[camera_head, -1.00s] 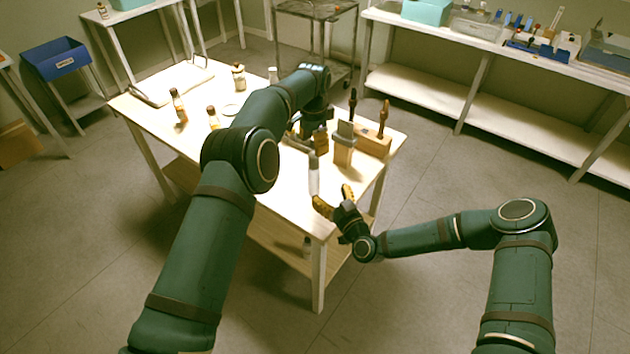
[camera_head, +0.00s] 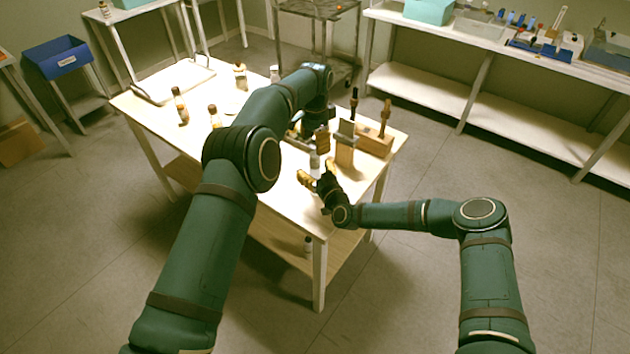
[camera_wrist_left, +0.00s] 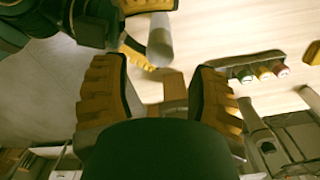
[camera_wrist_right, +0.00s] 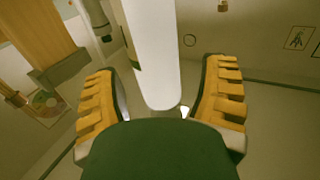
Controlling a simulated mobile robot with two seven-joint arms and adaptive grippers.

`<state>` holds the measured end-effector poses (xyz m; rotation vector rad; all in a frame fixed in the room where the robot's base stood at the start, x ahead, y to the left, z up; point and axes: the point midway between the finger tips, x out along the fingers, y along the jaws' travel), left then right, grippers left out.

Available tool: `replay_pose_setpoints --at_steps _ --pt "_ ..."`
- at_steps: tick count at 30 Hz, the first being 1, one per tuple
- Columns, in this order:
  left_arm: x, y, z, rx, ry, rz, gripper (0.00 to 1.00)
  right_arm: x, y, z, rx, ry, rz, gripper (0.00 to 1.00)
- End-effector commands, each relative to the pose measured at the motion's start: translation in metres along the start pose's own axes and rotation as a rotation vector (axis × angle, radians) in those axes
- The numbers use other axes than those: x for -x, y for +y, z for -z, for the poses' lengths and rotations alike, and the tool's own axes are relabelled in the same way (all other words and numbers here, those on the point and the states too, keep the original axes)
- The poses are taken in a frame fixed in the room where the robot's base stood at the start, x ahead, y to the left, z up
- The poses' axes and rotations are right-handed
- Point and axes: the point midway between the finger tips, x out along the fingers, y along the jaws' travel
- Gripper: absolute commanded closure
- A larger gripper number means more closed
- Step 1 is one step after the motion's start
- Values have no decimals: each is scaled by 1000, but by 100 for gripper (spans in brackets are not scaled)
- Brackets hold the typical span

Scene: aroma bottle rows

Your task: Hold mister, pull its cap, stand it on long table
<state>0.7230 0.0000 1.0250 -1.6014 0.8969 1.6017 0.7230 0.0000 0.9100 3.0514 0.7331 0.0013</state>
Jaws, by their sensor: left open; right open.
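The mister, a slim white bottle (camera_head: 315,164), is near the front right corner of the wooden table (camera_head: 280,200), partly hidden by my right gripper. My right gripper (camera_head: 317,174) is open, its yellow fingers on either side of the mister. In the right wrist view the white body (camera_wrist_right: 155,55) lies between the open fingers; I cannot tell if they touch it. My left gripper (camera_head: 322,147) is open above the table, just beyond the mister. In the left wrist view the mister (camera_wrist_left: 160,40) is beyond the open fingers (camera_wrist_left: 160,92). Its cap is not clear.
A wooden block with dark-tipped tools (camera_head: 372,140) and a grey-topped wooden holder (camera_head: 345,150) stand just right of the grippers. Several brown-capped bottles (camera_head: 180,105) and a tray (camera_head: 175,82) are farther left. A long white bench (camera_head: 480,40) with containers runs along the back right.

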Motion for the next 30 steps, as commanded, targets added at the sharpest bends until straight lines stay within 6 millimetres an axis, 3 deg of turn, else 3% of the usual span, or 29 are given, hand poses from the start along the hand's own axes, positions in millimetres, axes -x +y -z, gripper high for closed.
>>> replay_pose_setpoints --at_steps 2,8,9,10,11,12,24,30 --pt "0 0 0 0 0 0 40 0 0 0 0 0 0 28" --pt "0 0 0 0 0 0 40 0 0 0 0 0 0 93" --pt "0 0 0 0 0 0 40 0 0 0 0 0 0 100" --pt "0 0 0 0 0 0 40 0 0 0 0 0 0 100" --pt "0 0 0 0 0 0 31 0 0 0 0 0 0 100" --pt "0 0 0 -2 0 0 30 0 0 0 0 0 0 100" --pt "43 0 0 -330 1 1 30 0 0 0 0 0 0 100" --pt "41 0 0 -396 -1 -2 30 0 0 0 0 0 0 100"
